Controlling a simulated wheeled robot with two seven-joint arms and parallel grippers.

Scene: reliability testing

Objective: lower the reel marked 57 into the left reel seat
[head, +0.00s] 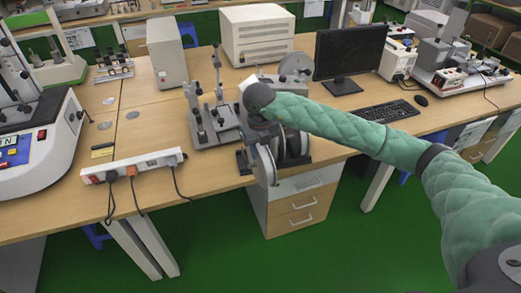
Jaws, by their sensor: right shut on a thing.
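My right arm comes in from the right, and its gripper (265,138) points down over the desk's front edge. It is shut on a grey reel (264,166), which hangs upright on its rim below the hand. I cannot read a number on it. A dark stand (242,161) lies under and behind the reel. Other reel discs (293,144) stand upright at its right part. The hand and held reel hide much of the stand, so I cannot tell whether the reel touches the left seat. My left gripper is not in view.
A grey metal test stand (213,125) is close on the left, with a power strip (134,166) farther left. A monitor (349,54), keyboard (378,114) and mouse (421,100) are to the right. A grey disc (296,66) on a device stands behind my arm.

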